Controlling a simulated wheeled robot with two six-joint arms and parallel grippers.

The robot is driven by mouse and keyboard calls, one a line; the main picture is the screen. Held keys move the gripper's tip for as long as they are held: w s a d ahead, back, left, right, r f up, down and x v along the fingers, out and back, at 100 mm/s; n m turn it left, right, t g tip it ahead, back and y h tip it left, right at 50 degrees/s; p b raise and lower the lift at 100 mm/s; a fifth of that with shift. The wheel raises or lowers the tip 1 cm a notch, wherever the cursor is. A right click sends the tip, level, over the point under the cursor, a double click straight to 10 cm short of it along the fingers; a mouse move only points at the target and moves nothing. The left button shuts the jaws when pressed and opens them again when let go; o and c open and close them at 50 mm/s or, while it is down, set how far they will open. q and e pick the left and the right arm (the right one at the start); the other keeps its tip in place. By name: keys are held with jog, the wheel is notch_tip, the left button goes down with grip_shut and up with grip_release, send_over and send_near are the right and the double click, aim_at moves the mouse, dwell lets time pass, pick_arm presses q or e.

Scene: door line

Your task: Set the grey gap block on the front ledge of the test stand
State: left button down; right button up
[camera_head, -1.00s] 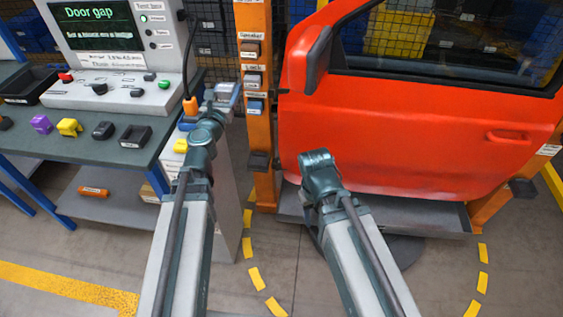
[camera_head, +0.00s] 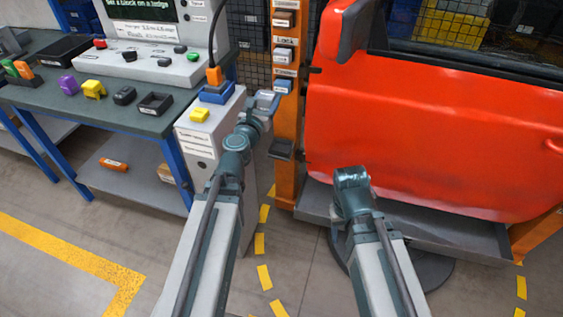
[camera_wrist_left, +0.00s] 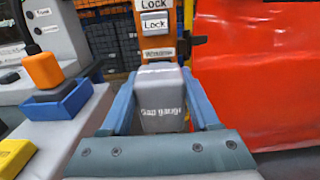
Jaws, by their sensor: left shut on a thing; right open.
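My left gripper (camera_head: 266,101) is shut on the grey gap block. In the left wrist view the block (camera_wrist_left: 161,95), marked "Gap gauge", sits between the blue fingers and is held in the air before the orange post. A small dark ledge (camera_head: 281,149) juts from the post of the orange test stand (camera_head: 287,115), below and a little right of my left gripper. My right gripper (camera_head: 351,178) is in front of the red door's lower part. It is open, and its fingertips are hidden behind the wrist.
The red door (camera_head: 420,130) fills the right, above a grey tray (camera_head: 440,227). A pedestal (camera_head: 205,150) with a blue holder (camera_head: 217,93) and a yellow block (camera_head: 200,115) stands left of my left gripper. The bench (camera_head: 120,112) holds several coloured blocks.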

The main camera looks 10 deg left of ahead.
pick_arm(q)
notch_tip(320, 180, down, 27)
jog(key=s+b, duration=0.1)
jog(key=b, duration=2.3)
jog(key=shift+s+a, duration=0.15)
jog(key=shift+a, duration=0.3)
jog(key=shift+r, duration=0.15)
